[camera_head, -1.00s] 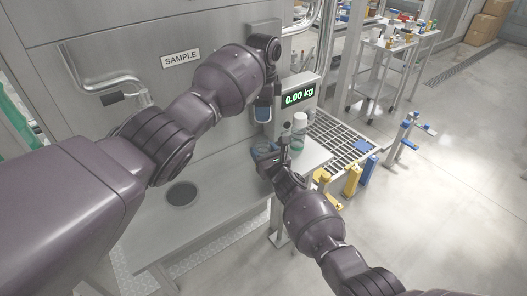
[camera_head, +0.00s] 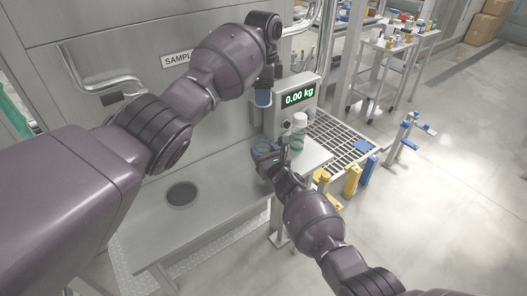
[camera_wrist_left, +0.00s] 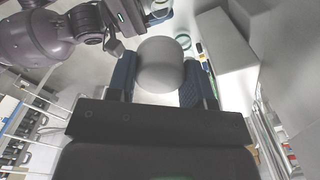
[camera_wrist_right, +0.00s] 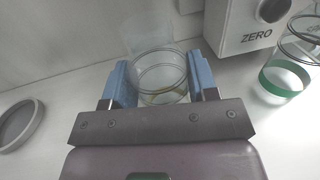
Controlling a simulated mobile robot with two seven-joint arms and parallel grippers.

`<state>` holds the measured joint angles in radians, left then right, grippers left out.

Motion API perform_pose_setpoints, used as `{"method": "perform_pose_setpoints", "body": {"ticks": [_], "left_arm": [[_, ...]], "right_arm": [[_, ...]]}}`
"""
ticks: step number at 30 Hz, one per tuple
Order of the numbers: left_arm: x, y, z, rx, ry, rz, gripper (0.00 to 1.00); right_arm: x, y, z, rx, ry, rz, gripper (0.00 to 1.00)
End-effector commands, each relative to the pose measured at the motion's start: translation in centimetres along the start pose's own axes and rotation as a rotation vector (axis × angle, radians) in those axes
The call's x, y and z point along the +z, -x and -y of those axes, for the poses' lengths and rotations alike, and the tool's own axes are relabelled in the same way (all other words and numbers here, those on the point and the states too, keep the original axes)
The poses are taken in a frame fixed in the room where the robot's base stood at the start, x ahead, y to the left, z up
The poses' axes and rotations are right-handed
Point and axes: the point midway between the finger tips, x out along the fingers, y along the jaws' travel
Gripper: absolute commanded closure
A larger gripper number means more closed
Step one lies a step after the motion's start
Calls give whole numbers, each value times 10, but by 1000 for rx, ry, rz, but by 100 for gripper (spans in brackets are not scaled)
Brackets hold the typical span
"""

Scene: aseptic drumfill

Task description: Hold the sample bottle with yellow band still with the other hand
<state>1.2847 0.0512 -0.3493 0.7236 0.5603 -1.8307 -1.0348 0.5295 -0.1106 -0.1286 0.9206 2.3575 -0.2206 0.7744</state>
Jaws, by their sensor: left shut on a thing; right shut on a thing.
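The clear sample bottle with yellow band (camera_wrist_right: 163,83) stands between the blue fingers of my right gripper (camera_wrist_right: 162,85), which is shut on it. Its top looks open, with no cap on it. In the head view my right gripper (camera_head: 266,152) is low beside the scale, and the bottle there is mostly hidden. My left gripper (camera_head: 263,97) is higher, above and apart from the bottle. In the left wrist view my left gripper (camera_wrist_left: 160,80) is shut on a round whitish cap (camera_wrist_left: 160,65).
The scale display (camera_head: 299,95) reads 0.00 kg. Yellow and blue clamps (camera_head: 352,178) stand to the right.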

Motion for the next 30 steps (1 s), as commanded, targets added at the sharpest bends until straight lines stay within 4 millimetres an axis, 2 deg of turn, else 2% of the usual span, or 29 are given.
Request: {"method": "perform_pose_setpoints", "body": {"ticks": [2, 3, 8, 20, 30], "left_arm": [[0, -1, 0, 0, 0, 0, 81], [0, -1, 0, 0, 0, 0, 81], [0, -1, 0, 0, 0, 0, 81], [0, 0, 0, 0, 0, 0, 81], [0, 0, 0, 0, 0, 0, 81]], "right_arm": [[-6, 2, 1, -3, -2, -10, 75], [-6, 2, 1, -3, -2, -10, 40], [-4, 1, 0, -2, -1, -6, 17], [-1, 5, 1, -2, 1, -2, 17], [-2, 40, 1, -1, 3, -3, 17]]}}
